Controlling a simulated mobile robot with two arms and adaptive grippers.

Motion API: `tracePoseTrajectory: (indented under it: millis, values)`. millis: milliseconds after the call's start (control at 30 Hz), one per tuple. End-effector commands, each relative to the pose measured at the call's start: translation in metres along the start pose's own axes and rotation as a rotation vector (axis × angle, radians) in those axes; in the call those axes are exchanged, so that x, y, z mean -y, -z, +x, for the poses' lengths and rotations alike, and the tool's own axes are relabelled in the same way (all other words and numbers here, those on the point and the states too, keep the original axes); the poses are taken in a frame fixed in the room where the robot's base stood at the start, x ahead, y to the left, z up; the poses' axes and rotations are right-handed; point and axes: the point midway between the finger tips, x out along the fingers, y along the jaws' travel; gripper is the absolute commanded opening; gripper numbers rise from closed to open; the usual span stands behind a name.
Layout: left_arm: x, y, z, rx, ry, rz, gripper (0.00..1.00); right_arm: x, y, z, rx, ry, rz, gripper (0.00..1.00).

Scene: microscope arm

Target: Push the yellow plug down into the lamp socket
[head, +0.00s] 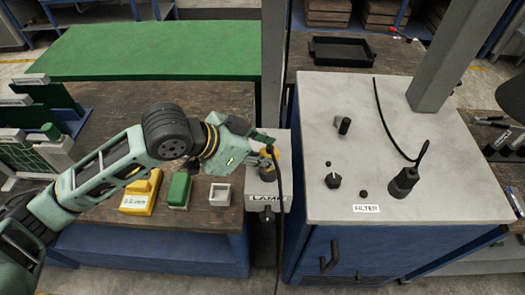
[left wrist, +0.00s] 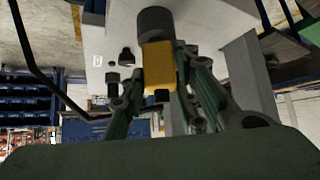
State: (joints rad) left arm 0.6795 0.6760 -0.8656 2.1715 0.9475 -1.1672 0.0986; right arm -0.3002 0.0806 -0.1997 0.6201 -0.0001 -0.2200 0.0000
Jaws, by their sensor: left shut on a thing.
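The yellow plug (head: 268,154) is above the grey lamp box (head: 275,187), which carries a "LAMP" label. My left gripper (head: 262,144) is shut on the plug. In the left wrist view the yellow plug body (left wrist: 159,66) sits between the two green fingers, with a dark round part (left wrist: 155,21) at its far end. The gripper and plug cover the top of the lamp box, so I cannot tell whether the plug is in the socket. My right gripper is not in view.
A grey cabinet (head: 342,195) with a "FILTER" label, knobs and a black plug (head: 403,182) with a cable stands right of the lamp box. A yellow block (head: 140,195), a green block (head: 179,190) and a white square holder (head: 220,194) are on the wooden bench left.

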Motion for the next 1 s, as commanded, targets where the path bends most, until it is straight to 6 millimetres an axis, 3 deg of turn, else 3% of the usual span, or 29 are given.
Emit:
tracePoseTrajectory:
  millis: [267, 300, 533, 867, 1000]
  values:
    - [0.000, -0.005, 0.005, -0.001, 0.000, 0.001, 0.00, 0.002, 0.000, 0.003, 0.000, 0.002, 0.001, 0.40]
    - [0.000, -0.005, 0.005, -0.002, 0.000, 0.001, 0.29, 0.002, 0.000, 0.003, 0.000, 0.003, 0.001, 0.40]
    - [0.000, -0.005, 0.005, -0.001, 0.000, 0.000, 0.49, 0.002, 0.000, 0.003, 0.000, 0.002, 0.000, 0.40]
    - [0.000, -0.005, 0.003, 0.000, 0.001, 0.000, 0.50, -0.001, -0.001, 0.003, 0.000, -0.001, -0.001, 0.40]
    - [0.001, -0.005, -0.012, -0.001, 0.003, 0.000, 0.50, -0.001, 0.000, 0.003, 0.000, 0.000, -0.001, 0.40]
